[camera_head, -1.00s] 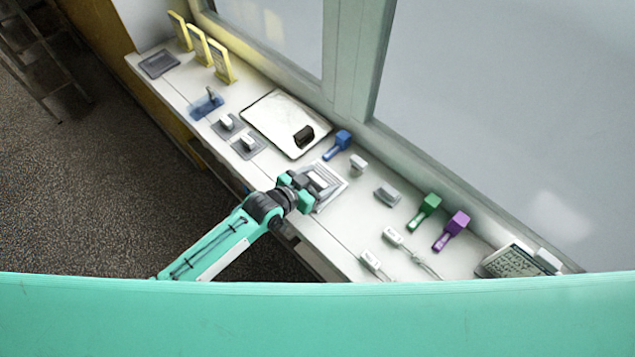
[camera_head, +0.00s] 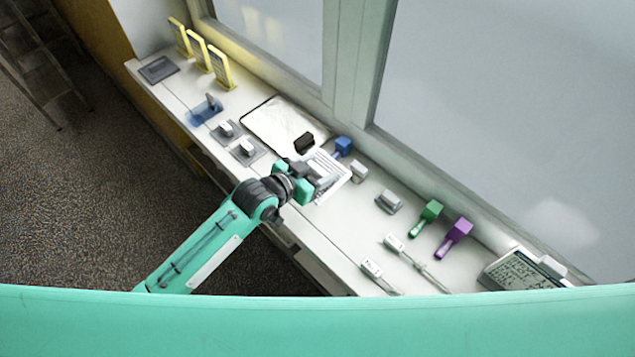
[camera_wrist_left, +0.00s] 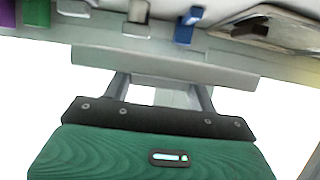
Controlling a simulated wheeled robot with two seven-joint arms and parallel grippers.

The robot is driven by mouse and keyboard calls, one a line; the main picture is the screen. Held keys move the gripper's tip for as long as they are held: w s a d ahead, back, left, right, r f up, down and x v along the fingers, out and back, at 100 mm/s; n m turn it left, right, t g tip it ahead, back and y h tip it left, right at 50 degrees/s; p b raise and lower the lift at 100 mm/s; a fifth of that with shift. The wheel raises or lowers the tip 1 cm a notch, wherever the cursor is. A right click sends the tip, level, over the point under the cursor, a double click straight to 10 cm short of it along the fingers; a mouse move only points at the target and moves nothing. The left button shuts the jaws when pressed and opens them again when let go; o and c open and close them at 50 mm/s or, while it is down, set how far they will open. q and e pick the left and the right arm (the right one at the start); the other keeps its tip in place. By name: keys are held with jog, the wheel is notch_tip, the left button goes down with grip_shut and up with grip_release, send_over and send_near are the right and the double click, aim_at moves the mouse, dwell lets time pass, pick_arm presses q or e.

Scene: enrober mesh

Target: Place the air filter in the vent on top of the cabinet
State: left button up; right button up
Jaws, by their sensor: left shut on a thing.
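The air filter (camera_head: 332,182), a pale slatted panel with a raised grip, is in my left gripper (camera_head: 312,177) near the middle of the head view. The gripper is shut on its grip and the panel looks held above the white top. In the left wrist view a grey bar (camera_wrist_left: 165,66) crosses in front of my left gripper's fingers; bright glare hides much around it. I cannot clearly make out the vent. The long white cabinet top (camera_head: 335,235) runs diagonally under the gripper. My right gripper is not in view.
A white tray (camera_head: 262,122) with a black block (camera_head: 304,143) lies just behind the filter. A blue tool (camera_head: 342,146), a green tool (camera_head: 427,215) and a purple tool (camera_head: 455,236) lie to the right. Yellow stands (camera_head: 221,68) are far left. A window wall borders the back.

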aim_at(318, 168)
pick_arm(q)
notch_tip(318, 168, up, 12)
jog(key=b, duration=0.1)
jog(key=shift+b, duration=0.3)
